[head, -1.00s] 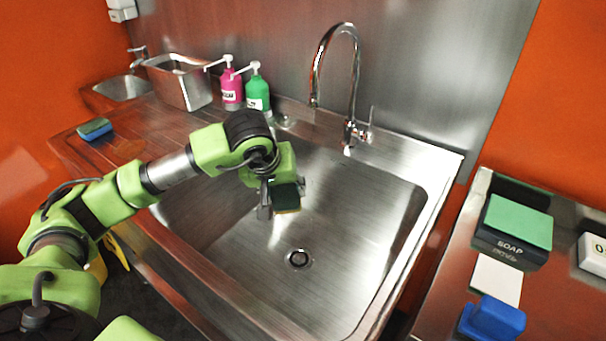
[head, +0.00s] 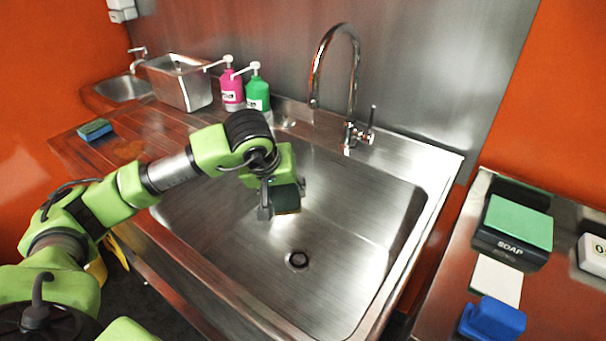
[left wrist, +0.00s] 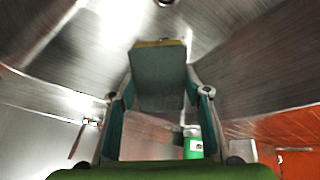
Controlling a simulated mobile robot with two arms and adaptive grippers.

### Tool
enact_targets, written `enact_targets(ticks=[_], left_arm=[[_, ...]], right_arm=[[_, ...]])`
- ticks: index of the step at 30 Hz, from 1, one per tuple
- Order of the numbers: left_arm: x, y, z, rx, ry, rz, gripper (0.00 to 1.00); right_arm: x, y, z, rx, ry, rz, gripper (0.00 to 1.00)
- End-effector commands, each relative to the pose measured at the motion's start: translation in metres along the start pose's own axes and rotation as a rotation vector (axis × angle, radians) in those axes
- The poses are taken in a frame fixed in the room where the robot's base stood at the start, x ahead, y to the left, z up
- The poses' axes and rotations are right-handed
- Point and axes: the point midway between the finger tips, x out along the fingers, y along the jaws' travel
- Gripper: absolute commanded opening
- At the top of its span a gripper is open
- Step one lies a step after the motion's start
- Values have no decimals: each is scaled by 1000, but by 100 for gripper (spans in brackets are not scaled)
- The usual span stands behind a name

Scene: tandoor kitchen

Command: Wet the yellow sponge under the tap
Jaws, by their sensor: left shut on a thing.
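My left gripper (head: 283,200) is shut on the yellow sponge (head: 286,199), held over the left part of the sink basin (head: 345,225). Mostly the sponge's dark green side shows. In the left wrist view the sponge (left wrist: 158,78) sits between the two fingers, with a thin yellow strip along its far edge. The chrome tap (head: 355,85) stands at the back of the sink, its spout end (head: 314,102) behind and to the right of the sponge, apart from it. I see no water stream. My right gripper is not in view.
A pink bottle (head: 232,92) and a green bottle (head: 257,95) stand behind the sink. A blue-green sponge (head: 95,129) lies on the left drainboard. The drain (head: 297,260) is clear. A soap holder (head: 510,247) and blue object (head: 492,318) are on the right counter.

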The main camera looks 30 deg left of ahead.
Motion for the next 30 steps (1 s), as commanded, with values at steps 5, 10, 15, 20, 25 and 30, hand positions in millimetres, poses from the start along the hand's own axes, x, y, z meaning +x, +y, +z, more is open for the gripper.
enact_targets(ticks=[5,10,15,20,25,30], left_arm=[[-4,-1,0,1,1,0,27],[-20,-5,5,1,2,0,27],[-35,-10,10,1,1,0,27],[-50,-14,15,1,1,0,27],[-58,-17,19,0,1,0,27],[-59,-17,20,0,0,1,27]], right_arm=[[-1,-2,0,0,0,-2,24],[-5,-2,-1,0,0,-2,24],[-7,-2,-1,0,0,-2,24],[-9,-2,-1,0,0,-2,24],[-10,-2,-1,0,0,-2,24],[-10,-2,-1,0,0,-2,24]])
